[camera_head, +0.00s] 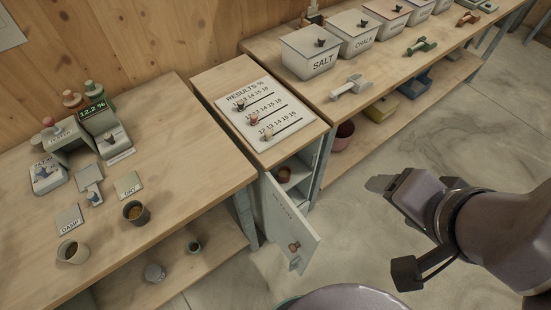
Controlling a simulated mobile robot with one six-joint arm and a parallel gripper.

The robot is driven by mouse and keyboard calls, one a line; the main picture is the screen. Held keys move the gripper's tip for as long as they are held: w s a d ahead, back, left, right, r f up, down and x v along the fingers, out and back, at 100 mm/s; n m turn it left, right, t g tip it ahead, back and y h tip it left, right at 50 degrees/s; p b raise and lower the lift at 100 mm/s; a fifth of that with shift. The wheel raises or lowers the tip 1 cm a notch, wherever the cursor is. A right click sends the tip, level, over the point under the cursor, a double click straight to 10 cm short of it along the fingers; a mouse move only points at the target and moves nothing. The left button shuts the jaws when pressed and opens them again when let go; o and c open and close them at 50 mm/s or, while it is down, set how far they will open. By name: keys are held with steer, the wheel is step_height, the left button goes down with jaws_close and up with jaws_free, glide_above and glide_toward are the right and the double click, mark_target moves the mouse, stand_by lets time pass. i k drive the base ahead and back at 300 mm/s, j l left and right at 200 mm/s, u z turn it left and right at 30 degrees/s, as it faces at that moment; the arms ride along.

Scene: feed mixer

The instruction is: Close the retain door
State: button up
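The retain door (288,228) is a pale panel with lettering and a small brown knob (294,246). It stands open, swung out toward me from the cabinet (307,163) under the results board. Through the opening, a brown pot (283,174) shows on a shelf inside. My gripper (400,195) is at the right, over the floor, apart from the door. Its fingers are too unclear to tell whether they are open or shut.
A table (180,137) at left holds a meter, cards and cups. A long bench (381,73) at the back right carries lidded bins such as salt (313,53) and chalk, and scoops. Floor (345,228) between the door and my gripper is clear.

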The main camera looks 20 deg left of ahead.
mark_target(287, 225)
steer(key=j+u, duration=0.1)
steer(key=u, duration=0.35)
steer(key=k+j+u, duration=0.1)
steer(key=u, duration=0.35)
steer(key=k+j+u, duration=0.1)
steer(key=k+j, duration=0.15)
steer(key=j, duration=0.15)
steer(key=k+j, duration=0.25)
steer(key=j, duration=0.15)
steer(key=k+j+u, duration=0.15)
steer(key=j, duration=0.25)
steer(key=k, duration=0.1)
